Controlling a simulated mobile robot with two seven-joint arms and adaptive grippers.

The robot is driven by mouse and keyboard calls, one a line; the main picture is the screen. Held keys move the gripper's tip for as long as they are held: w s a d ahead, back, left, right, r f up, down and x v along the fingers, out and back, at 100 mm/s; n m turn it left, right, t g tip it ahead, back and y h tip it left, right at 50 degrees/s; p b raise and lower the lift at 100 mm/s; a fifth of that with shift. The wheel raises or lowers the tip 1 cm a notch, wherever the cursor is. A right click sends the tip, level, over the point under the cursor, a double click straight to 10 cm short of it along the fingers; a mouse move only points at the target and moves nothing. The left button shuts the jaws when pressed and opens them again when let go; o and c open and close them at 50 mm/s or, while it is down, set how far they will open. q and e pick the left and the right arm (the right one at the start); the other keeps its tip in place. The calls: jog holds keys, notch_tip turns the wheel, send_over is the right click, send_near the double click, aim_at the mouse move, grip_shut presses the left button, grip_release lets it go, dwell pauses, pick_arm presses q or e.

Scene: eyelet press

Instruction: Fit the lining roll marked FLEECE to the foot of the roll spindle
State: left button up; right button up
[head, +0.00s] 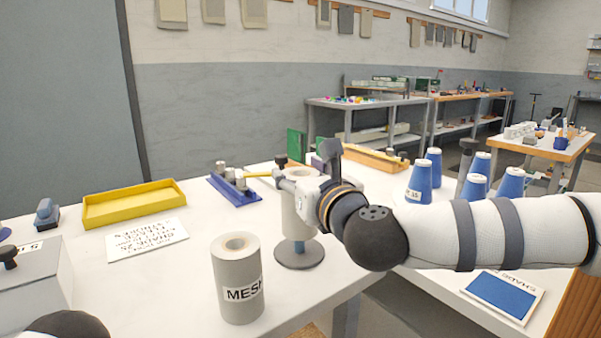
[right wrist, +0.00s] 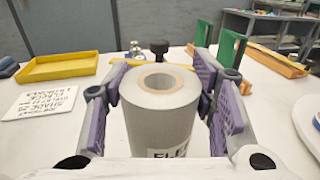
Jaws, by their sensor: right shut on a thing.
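A pale grey roll (right wrist: 160,120) with a tan core and a partly hidden label, its visible letters like "FLE", stands upright in my right gripper (right wrist: 165,100). The purple finger pads are shut on its two sides. In the head view the roll (head: 296,219) is partly covered by my right gripper (head: 300,185). The spindle's round grey foot (head: 298,257) and a short blue part (head: 300,244) show below the roll, leaving a gap above the foot. I cannot tell whether the spindle passes through the core. My left gripper is not in view.
A grey roll marked MESH (head: 238,282) stands close by at the front. A yellow tray (head: 134,203), a lettered card (head: 148,240) and a blue rack (head: 234,191) lie on the white table. Blue cones (head: 420,184) stand at the right behind my arm.

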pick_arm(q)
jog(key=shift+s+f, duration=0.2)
pick_arm(e)
jog(key=shift+f, duration=0.4)
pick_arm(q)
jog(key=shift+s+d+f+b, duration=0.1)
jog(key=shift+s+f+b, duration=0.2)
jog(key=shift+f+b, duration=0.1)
pick_arm(e)
jog(key=shift+s+d+f, duration=0.15)
jog(key=shift+s+f, duration=0.1)
jog(key=shift+f, duration=0.5)
jog(key=o, duration=1.7)
jog(key=shift+r, duration=0.1)
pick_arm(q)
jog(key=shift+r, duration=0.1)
pick_arm(e)
jog(key=shift+r, duration=0.1)
